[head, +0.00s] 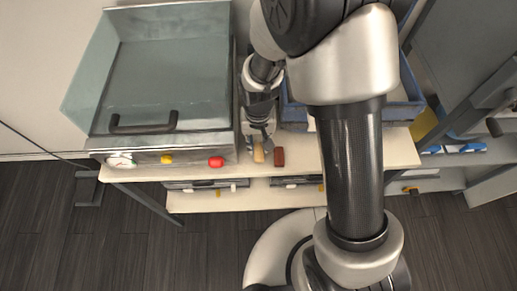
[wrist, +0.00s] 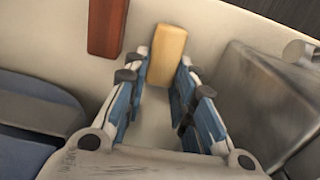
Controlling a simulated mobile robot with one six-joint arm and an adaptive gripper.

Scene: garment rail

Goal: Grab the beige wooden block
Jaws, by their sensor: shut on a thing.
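The beige wooden block (head: 258,154) is at the front edge of the pale shelf top in the head view. It also shows between the fingertips in the wrist view (wrist: 167,55). My gripper (head: 259,142) points down at the block, with one finger on each side of it. In the wrist view my gripper (wrist: 164,72) is shut on the near part of the block, and the far part sticks out past the fingertips. I cannot tell whether the block is lifted off the surface.
A reddish-brown block (head: 279,156) lies just right of the beige one. A grey metal box with a dark handle (head: 143,124) and red and yellow knobs stands close on the left. A blue crate (head: 294,112) stands behind on the right, partly hidden by my arm.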

